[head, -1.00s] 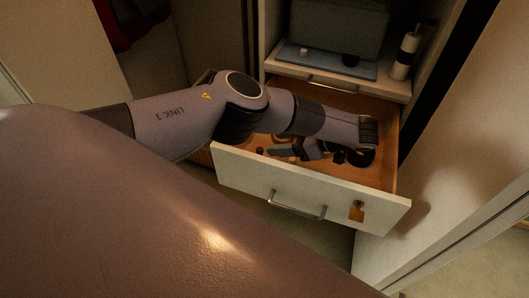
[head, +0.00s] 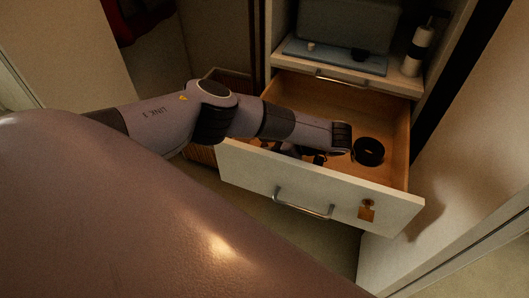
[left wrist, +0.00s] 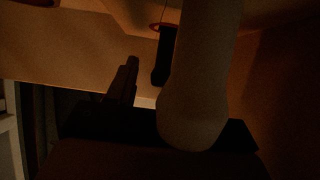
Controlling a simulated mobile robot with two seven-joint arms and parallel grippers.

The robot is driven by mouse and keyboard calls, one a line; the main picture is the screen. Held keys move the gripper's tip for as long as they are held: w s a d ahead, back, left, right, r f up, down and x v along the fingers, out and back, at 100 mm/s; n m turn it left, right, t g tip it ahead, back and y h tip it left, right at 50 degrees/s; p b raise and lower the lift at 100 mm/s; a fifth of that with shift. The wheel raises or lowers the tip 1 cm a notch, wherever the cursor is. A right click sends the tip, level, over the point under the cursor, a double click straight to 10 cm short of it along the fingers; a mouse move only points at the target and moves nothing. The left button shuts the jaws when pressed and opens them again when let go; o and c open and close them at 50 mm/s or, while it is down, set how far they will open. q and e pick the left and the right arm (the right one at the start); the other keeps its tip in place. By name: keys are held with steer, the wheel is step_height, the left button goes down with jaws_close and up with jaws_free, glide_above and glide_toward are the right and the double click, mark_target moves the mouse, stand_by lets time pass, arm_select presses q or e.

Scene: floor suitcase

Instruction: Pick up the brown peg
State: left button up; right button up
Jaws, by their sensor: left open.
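My left arm reaches over the open drawer. Its gripper (head: 312,157) points down inside the drawer, mostly hidden behind my own wrist. In the dark left wrist view, one black finger (left wrist: 123,82) shows at left of centre, and the jaws are open. A large tan, rounded shape (left wrist: 196,85) stands in front of the gripper body in that view; I cannot tell whether it is the brown peg. A dark upright piece (left wrist: 163,56) with a reddish edge shows just left of it. I cannot make out the brown peg in the head view. My right gripper is not in view.
The drawer's white front (head: 320,187) has a metal handle (head: 303,203). A black ring (head: 368,151) lies inside at right, with bare wooden floor around it. Above are a shelf with a blue-grey tray (head: 335,60) and a white bottle (head: 417,52). A wall closes the right side.

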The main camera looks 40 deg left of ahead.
arm_select(q)
jaws_close()
steer(key=shift+r, duration=0.2)
